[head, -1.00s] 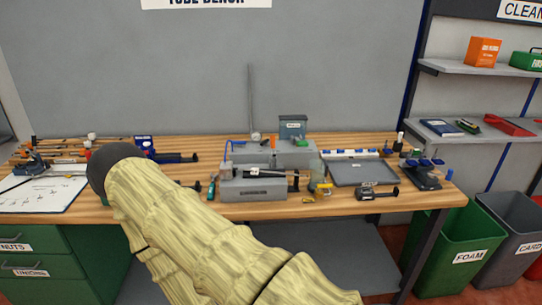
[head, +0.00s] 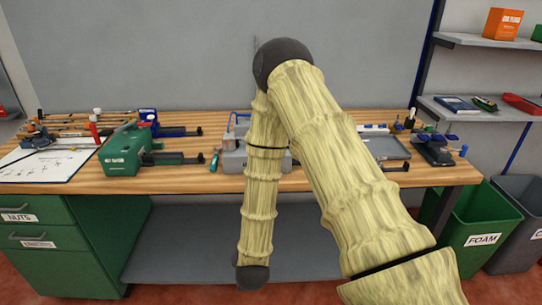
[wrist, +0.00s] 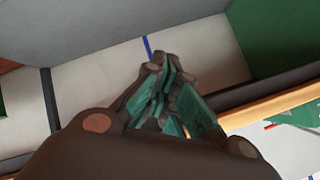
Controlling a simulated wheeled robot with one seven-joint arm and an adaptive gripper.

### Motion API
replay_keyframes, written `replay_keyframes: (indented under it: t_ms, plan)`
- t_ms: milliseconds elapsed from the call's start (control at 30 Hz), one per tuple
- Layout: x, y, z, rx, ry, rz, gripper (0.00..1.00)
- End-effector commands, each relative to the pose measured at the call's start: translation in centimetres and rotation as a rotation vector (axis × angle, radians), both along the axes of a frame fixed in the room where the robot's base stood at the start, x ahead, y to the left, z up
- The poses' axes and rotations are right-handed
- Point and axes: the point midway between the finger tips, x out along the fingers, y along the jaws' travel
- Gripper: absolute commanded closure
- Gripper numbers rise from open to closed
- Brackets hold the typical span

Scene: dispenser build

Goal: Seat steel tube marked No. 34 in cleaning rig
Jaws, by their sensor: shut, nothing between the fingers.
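I cannot make out a steel tube marked No. 34 in either view; no such marking is readable. A grey block fixture (head: 233,160) stands mid-bench, largely hidden behind my arm, and I cannot confirm that it is the cleaning rig. My gripper (wrist: 166,72) shows in the wrist view with its teal-padded fingers together and nothing between them. In the head view it is not visible. In the wrist view it is clear of any object.
A green machine (head: 124,150) and a white sheet (head: 40,165) are on the left of the wooden bench. Several thin rods (head: 75,119) lie behind them. A grey tray (head: 388,148) is right of my arm. Green drawers (head: 50,225) and a foam bin (head: 485,235) stand below.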

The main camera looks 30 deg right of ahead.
Motion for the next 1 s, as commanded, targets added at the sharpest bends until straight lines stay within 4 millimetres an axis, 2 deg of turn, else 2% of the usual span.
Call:
replay_keyframes:
  t_ms: [33, 100, 200, 300, 400, 500, 667, 1000]
  plan:
    - [3.1, -1.5, 1.9, 0.035, -0.122, -0.101, 1.00]
    - [6.4, -3.7, 5.5, 0.085, -0.284, -0.238, 1.00]
    - [9.8, -6.9, 11.0, 0.160, -0.512, -0.417, 1.00]
    - [11.5, -9.7, 15.9, 0.230, -0.708, -0.566, 1.00]
    - [12.2, -12.0, 19.7, 0.283, -0.861, -0.677, 1.00]
    - [12.3, -13.4, 22.3, 0.319, -0.962, -0.749, 1.00]
    - [12.4, -14.5, 24.1, 0.343, -1.029, -0.796, 1.00]
    - [15.1, -17.9, 24.3, 0.342, -1.032, -0.797, 1.00]
